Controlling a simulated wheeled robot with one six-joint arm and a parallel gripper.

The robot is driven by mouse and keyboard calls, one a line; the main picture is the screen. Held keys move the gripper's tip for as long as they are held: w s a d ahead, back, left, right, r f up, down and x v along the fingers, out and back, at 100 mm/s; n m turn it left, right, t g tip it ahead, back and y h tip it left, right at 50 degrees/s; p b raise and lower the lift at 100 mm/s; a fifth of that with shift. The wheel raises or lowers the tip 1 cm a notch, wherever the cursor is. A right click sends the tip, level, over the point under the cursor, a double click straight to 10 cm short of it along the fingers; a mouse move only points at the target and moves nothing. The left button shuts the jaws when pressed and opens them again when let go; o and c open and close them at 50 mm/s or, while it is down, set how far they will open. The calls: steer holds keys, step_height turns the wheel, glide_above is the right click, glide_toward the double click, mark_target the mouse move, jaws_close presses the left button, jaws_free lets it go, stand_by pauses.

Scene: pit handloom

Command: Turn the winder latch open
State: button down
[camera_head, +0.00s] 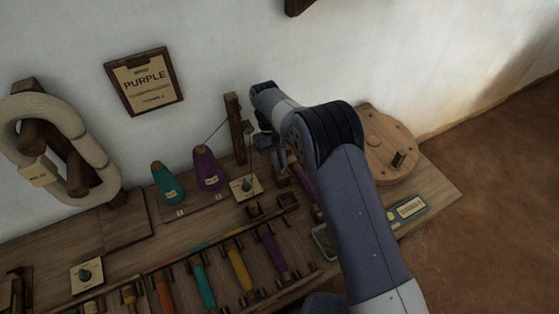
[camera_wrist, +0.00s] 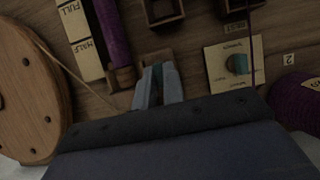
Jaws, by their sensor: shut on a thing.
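My gripper (camera_wrist: 160,92) points down at the bench in the wrist view. Its two grey fingers are shut on a small teal piece (camera_wrist: 164,72), which looks like the winder latch; the fingers hide much of it, so its angle is unclear. Just left of the fingers is a purple bobbin (camera_wrist: 115,35) on the winder, beside a card marked FULL and HALF (camera_wrist: 80,30). The winder's round wooden wheel (camera_wrist: 22,100) stands further left, with a cord running from it.
A teal knob on a plate (camera_wrist: 237,64) sits right of my fingers, with a purple yarn cone (camera_wrist: 298,100) beyond. Wooden boxes (camera_wrist: 163,10) lie ahead. A rack of coloured bobbins (camera_head: 238,268) fills the bench front. A PURPLE sign (camera_head: 145,82) hangs on the wall.

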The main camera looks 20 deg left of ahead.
steer(key=c, duration=1.5)
jaws_free()
steer(key=v, duration=1)
steer(key=shift+r, duration=0.4)
steer(key=shift+a, duration=0.1)
steer(key=shift+f, duration=0.15)
steer(key=x, duration=1)
steer(key=shift+f, duration=0.25)
